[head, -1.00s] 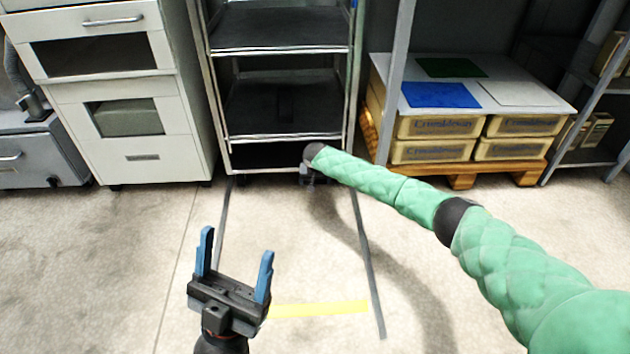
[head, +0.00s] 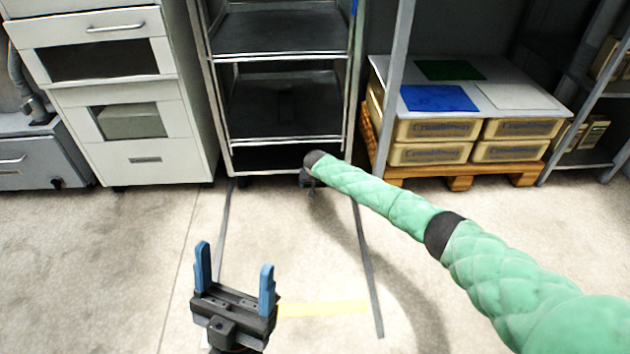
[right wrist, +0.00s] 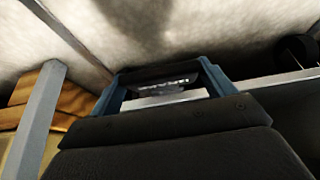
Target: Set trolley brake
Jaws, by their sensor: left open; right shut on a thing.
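The trolley (head: 284,140), a metal frame with dark shelves, stands upright against the back between the white cabinet and a grey post. My green-sleeved right arm reaches to its lower front right corner; the gripper there is mostly hidden in the head view. In the right wrist view my right gripper (right wrist: 160,78) has its blue fingers on either side of a dark piece (right wrist: 155,74) at the trolley's foot, and is shut on it. I cannot tell clearly whether this is the brake pedal. My left gripper (head: 235,280) is open and empty above the floor.
A white drawer cabinet (head: 150,160) stands left of the trolley. Right of it, a wooden pallet (head: 460,183) bears several beige crates (head: 435,129) under a white board. Grey lines and a yellow strip (head: 322,309) mark the floor, which is clear in front.

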